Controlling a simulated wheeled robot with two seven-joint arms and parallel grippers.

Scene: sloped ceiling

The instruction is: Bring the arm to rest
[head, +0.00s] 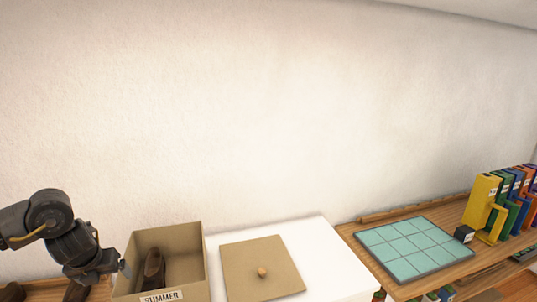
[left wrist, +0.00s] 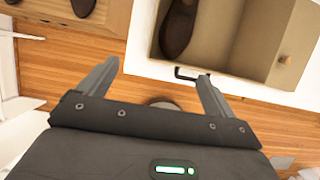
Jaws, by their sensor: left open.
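My left arm comes in from the left in the head view. Its gripper (head: 122,266) is beside the left wall of the cardboard box. In the left wrist view the left gripper (left wrist: 150,80) has its fingers spread apart with nothing between them. The box (head: 180,238) has a "SUMMER" label (head: 161,297) on its front and holds a dark brown shoe (head: 154,269). The box also shows in the left wrist view (left wrist: 255,40), with the shoe inside (left wrist: 180,25). My right gripper is in neither view.
A flat lid with a round knob (head: 262,272) lies on the white surface (head: 325,250) right of the box. Farther right, a wooden shelf holds a teal tiled board (head: 412,247) and several colourful binders (head: 482,200). More dark shoes (head: 75,291) sit at the lower left.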

